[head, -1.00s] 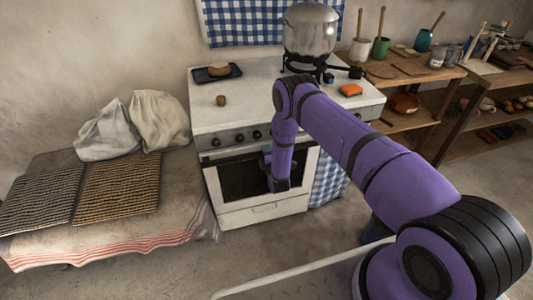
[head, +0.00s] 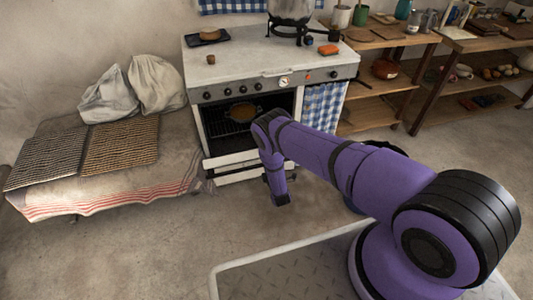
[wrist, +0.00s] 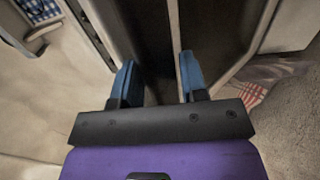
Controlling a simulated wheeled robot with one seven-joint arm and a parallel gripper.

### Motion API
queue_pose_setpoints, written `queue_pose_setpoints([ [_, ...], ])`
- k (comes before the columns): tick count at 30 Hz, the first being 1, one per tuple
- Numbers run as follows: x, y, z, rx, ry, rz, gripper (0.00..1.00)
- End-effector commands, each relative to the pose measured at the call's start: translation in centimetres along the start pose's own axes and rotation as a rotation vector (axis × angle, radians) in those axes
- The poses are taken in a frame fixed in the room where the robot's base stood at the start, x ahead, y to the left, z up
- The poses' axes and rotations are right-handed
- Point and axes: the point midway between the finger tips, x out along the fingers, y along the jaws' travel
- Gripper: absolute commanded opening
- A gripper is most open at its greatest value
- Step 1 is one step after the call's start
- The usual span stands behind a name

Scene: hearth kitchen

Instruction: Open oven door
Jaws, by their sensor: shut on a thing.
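The white oven (head: 270,62) stands against the back wall, and its dark inside with a rack and a round brown dish (head: 242,112) shows in the head view. The oven door (head: 232,177) is swung down and out in front of the opening; my arm covers its right part. In the wrist view my gripper (wrist: 158,80) has its blue fingers on either side of a dark part of the door and is shut on it. The exact grip on the handle is hidden. In the head view the fingers are hidden behind my wrist.
A low bench with a striped cloth (head: 110,197), woven mats (head: 120,145) and sacks (head: 155,85) stands left of the oven. A checked curtain (head: 322,105) and wooden shelves (head: 375,88) are at its right.

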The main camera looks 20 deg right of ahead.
Motion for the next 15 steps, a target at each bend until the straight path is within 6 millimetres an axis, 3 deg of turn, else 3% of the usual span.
queue_pose_setpoints([
  [6, -1.5, -2.8, 0.1, 0.000, 0.001, -0.007, 0.00],
  [15, -2.1, -3.9, 0.1, 0.000, -0.001, -0.003, 0.00],
])
